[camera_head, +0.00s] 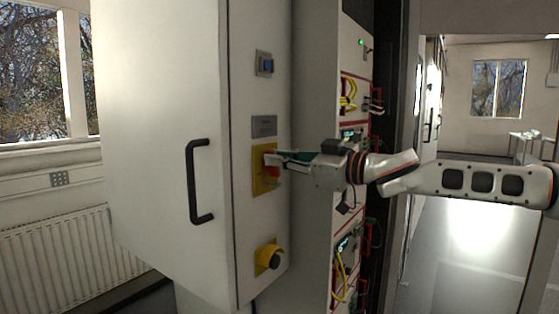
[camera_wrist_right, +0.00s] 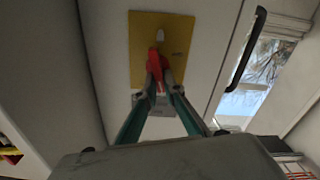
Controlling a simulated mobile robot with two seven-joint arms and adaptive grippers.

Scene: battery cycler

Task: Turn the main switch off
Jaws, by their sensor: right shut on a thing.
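The main switch is a red handle (camera_wrist_right: 154,62) on a yellow plate (camera_head: 259,181) on the cabinet's side panel. The yellow plate also shows in the right wrist view (camera_wrist_right: 143,80). My right gripper (camera_head: 275,160) reaches in from the right at the plate. In the right wrist view its fingertips (camera_wrist_right: 160,78) are closed around the lower part of the red handle. The fingers partly hide the handle in the head view. My left gripper is in neither view.
A black door handle (camera_head: 200,181) stands out from the cabinet left of the switch. Below the switch is a yellow box with a black knob (camera_head: 268,258), and above it a blue button (camera_head: 265,63). Racks with yellow cables (camera_head: 347,92) stand behind my right gripper.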

